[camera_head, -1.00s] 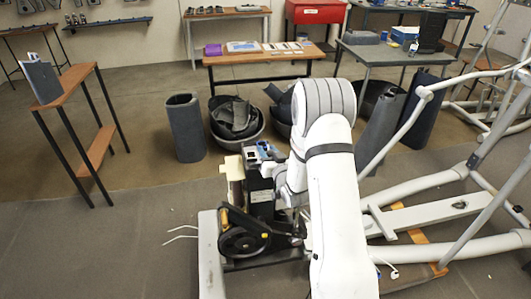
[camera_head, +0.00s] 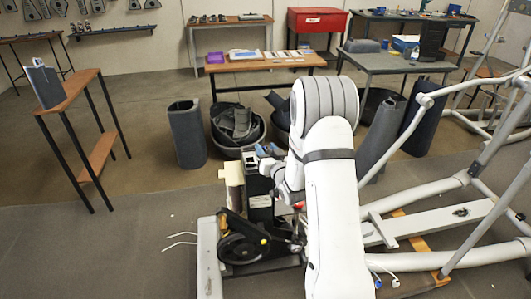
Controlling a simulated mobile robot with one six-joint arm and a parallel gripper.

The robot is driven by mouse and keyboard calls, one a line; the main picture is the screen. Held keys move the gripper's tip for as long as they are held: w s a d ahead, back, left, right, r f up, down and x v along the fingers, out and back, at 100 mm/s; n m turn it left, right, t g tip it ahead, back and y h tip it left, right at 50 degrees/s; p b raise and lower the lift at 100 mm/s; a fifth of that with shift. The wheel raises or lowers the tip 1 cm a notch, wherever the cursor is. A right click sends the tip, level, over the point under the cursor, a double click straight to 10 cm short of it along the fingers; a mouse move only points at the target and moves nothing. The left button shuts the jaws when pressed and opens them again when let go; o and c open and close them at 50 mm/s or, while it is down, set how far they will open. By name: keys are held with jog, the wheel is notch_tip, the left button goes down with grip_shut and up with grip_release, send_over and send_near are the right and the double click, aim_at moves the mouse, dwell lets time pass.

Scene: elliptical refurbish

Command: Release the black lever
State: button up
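A black drive unit with a dark flywheel (camera_head: 242,243) stands on the pale frame of the elliptical machine, left of my arm. My white arm reaches down over the machine. My gripper (camera_head: 268,158) is at the top of the black housing (camera_head: 260,192), small and partly merged with the parts there. I cannot tell whether it touches them or how its fingers stand. The black lever cannot be picked out; it may be hidden by my gripper or arm. A cream-coloured block (camera_head: 232,174) sits beside the top of the housing.
Pale elliptical rails (camera_head: 440,222) lie to the right of my arm. Dark bins (camera_head: 238,128) and a rolled grey tube (camera_head: 187,132) stand behind. A narrow wooden stand (camera_head: 72,88) is at left. White cables (camera_head: 180,240) lie on open floor left of the machine.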

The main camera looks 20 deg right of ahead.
jog(key=shift+o, duration=1.2)
jog(key=shift+f, duration=0.1)
jog(key=shift+s, duration=0.15)
jog(key=s+d+b, duration=0.1)
jog(key=s+b, duration=0.1)
jog(key=s, duration=0.5)
jog(key=shift+s, duration=0.25)
jog(key=s+a+r+g, duration=0.2)
jog(key=s+g, duration=0.3)
jog(key=s, duration=0.5)
jog(key=s+a+r+g+h, duration=0.1)
jog(key=s+r+g, duration=0.3)
jog(key=s, duration=0.7)
jog(key=s+a+r+g+h, duration=0.1)
jog(key=s+a+r+g, duration=0.2)
jog(key=s+g, duration=0.3)
jog(key=s, duration=0.4)
jog(key=shift+s+a+n, duration=0.2)
jog(key=shift+n, duration=0.2)
